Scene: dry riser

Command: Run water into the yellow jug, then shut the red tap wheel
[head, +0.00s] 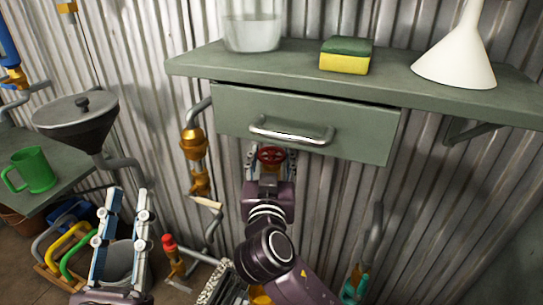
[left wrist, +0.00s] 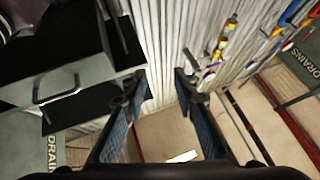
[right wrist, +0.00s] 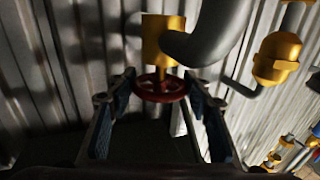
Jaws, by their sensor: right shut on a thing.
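The red tap wheel (head: 271,154) shows just under the drawer in the head view. It also shows in the right wrist view (right wrist: 160,89), below a brass fitting. My right gripper (head: 269,160) is shut on the wheel, with one finger at each side of it. My left gripper (head: 129,192) is open and empty at the lower left; its fingers stand apart in the left wrist view (left wrist: 158,86). A small yellow patch (head: 260,295) shows behind my right arm at the bottom; I cannot tell whether it is the yellow jug. No running water is visible.
A green shelf (head: 200,62) with a closed drawer (head: 355,138) hangs over the wheel. It holds a clear container (head: 252,35), a sponge (head: 345,56) and a white funnel (head: 457,60). A green mug (head: 33,170) stands on a left bench. Pipes run along the corrugated wall.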

